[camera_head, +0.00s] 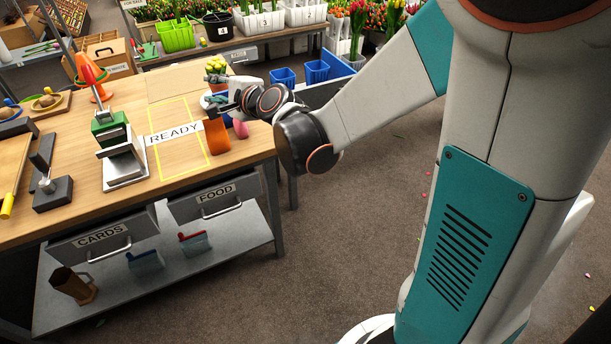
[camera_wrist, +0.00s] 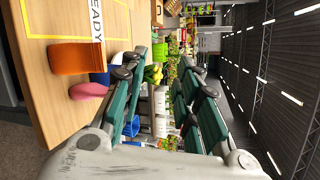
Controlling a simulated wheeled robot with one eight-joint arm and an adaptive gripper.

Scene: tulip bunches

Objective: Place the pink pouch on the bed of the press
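The pink pouch (camera_head: 240,128) is a small rounded shape near the right edge of the wooden table, beside an upright orange pouch-like item (camera_head: 217,136). It also shows in the wrist view (camera_wrist: 88,91), left of my fingers and outside the gap between them. The press (camera_head: 110,130) has a green head and a pale metal bed (camera_head: 126,170); the bed looks bare. It stands left of the yellow-outlined READY area. My gripper (camera_head: 222,103) is over the table's right end, behind the pouches. In the wrist view its green fingers (camera_wrist: 163,85) are apart with nothing between them.
A blue item (camera_wrist: 103,72) stands beside the pouches. Yellow tulips (camera_head: 216,66) stand behind my gripper. A black device (camera_head: 52,188) sits left of the press, and an orange cone (camera_head: 92,78) behind it. The READY area (camera_head: 175,155) is largely clear.

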